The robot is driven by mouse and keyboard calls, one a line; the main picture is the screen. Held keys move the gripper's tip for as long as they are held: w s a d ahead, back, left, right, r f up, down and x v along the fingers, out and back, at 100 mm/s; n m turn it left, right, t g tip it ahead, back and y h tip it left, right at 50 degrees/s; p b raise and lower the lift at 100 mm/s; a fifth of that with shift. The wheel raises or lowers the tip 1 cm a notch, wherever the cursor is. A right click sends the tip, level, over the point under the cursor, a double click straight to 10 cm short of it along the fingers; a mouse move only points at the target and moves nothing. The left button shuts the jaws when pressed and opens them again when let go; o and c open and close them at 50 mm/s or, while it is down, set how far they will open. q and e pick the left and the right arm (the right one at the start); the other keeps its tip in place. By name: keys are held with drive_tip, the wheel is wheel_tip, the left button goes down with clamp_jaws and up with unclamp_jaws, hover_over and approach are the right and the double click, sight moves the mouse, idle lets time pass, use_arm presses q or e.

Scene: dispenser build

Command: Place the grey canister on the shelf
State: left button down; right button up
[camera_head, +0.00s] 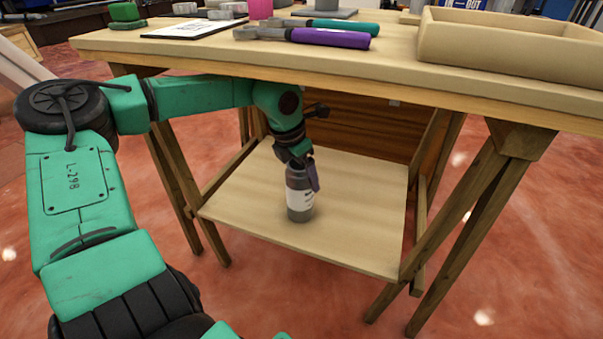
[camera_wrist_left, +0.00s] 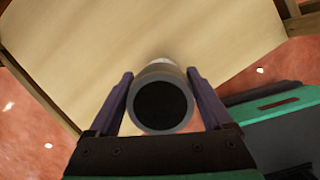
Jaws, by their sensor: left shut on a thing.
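The grey canister (camera_head: 300,199) has a pale label and is upright at the lower shelf (camera_head: 360,190) of the wooden table. Its base appears to be on or just above the shelf board; I cannot tell which. My left gripper (camera_head: 301,168) is shut on its upper part from above. In the left wrist view the canister (camera_wrist_left: 161,100) shows its dark round top between the two fingers of my left gripper (camera_wrist_left: 160,105), with the pale shelf (camera_wrist_left: 200,30) behind it. My right gripper is not in view.
Wooden legs (camera_head: 470,230) flank the shelf. The shelf around the canister is clear.

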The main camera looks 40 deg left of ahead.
use_arm(q)
unclamp_jaws()
